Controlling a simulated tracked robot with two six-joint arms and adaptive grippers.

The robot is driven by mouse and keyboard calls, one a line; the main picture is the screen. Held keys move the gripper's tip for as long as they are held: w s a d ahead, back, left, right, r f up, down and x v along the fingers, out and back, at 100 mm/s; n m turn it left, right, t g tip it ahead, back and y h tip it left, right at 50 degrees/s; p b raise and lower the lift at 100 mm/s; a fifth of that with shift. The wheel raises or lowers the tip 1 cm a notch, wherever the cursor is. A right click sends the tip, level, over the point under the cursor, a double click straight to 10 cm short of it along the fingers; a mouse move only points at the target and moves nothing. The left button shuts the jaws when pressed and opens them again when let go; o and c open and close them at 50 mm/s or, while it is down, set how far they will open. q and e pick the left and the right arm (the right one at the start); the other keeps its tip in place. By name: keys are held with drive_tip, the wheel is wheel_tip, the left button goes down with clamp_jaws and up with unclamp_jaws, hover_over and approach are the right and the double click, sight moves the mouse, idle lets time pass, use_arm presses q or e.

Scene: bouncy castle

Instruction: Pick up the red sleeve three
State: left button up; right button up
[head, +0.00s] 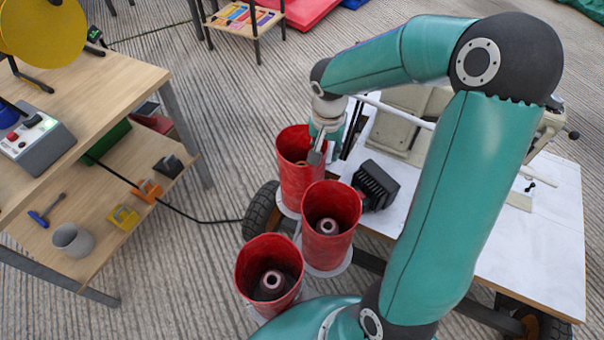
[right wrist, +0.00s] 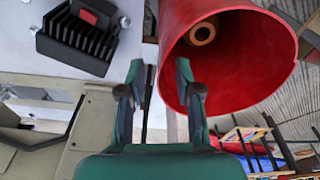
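Three open-topped red sleeves stand in a row in the head view: a far one (head: 301,190), a middle one (head: 328,251) and a near one (head: 268,308). I see no numbers on them. My right gripper (head: 318,150) is at the rim of the far sleeve. In the right wrist view the right gripper (right wrist: 159,68) is open, with one finger over the mouth of a red sleeve (right wrist: 240,75) and the other outside its wall. Contact cannot be told. My left gripper is not in view.
The sleeves stand on pale round plates beside a wheeled cart with a white top (head: 540,240). A black finned block (head: 376,185) is close to the far and middle sleeves. A wooden bench (head: 110,85) with tools stands at the left. Ribbed floor between is mostly clear, crossed by a cable.

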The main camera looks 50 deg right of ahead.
sight(325, 162)
wheel_tip(325, 162, down, 4)
drive_tip(key=shift+f+b, duration=0.15)
drive_tip(key=shift+b, duration=0.75)
drive_tip(key=shift+f, duration=0.5)
clamp_jaws()
drive_tip(key=shift+r, duration=0.1)
